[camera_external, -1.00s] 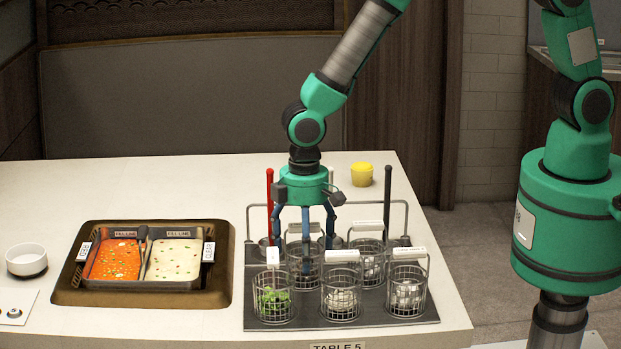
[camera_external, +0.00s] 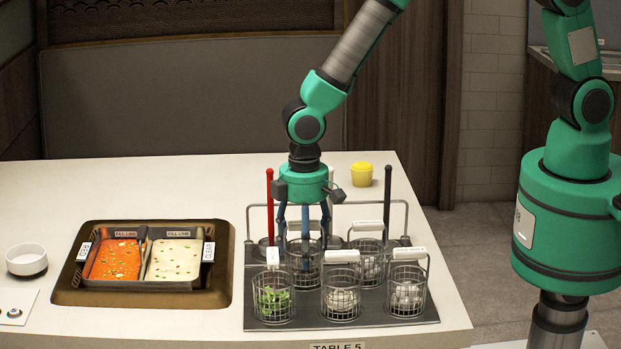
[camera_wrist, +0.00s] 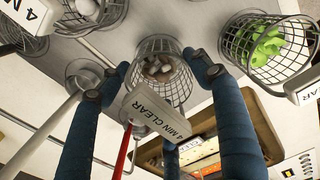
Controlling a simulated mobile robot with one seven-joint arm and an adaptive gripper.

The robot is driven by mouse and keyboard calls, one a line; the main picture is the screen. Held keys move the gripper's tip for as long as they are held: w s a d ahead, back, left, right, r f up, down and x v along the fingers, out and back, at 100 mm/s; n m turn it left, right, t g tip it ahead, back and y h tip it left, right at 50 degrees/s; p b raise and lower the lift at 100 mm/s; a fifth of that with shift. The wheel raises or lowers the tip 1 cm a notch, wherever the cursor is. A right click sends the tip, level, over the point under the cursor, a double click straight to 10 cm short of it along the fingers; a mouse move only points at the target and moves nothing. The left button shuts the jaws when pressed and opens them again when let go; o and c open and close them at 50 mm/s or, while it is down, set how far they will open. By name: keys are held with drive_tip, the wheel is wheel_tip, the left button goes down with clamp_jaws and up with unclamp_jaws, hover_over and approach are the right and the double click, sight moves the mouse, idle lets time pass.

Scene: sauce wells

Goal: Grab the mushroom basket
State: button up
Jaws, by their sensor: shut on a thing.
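A wire basket (camera_external: 308,272) stands in the back left place of the grey rack, below my gripper. In the wrist view the same basket (camera_wrist: 165,48) holds brown and whitish pieces that look like mushrooms. Its white handle (camera_wrist: 150,108) reads "4 MIN CLEAR". My gripper (camera_external: 304,240) points straight down, with its blue fingers drawn in around the basket's handle and upper part. In the wrist view the fingers (camera_wrist: 155,90) stand on both sides of the handle. The fingers partly hide the basket in the outside view.
A red upright handle (camera_external: 270,205) and a metal rail (camera_external: 405,215) rise nearby. A two-part soup pot (camera_external: 146,282) lies left.

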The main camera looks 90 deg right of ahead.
wheel_tip(320, 180, up, 10)
drive_tip(key=shift+f+p, duration=0.25)
drive_tip(key=shift+p, duration=0.45)
idle(0.4)
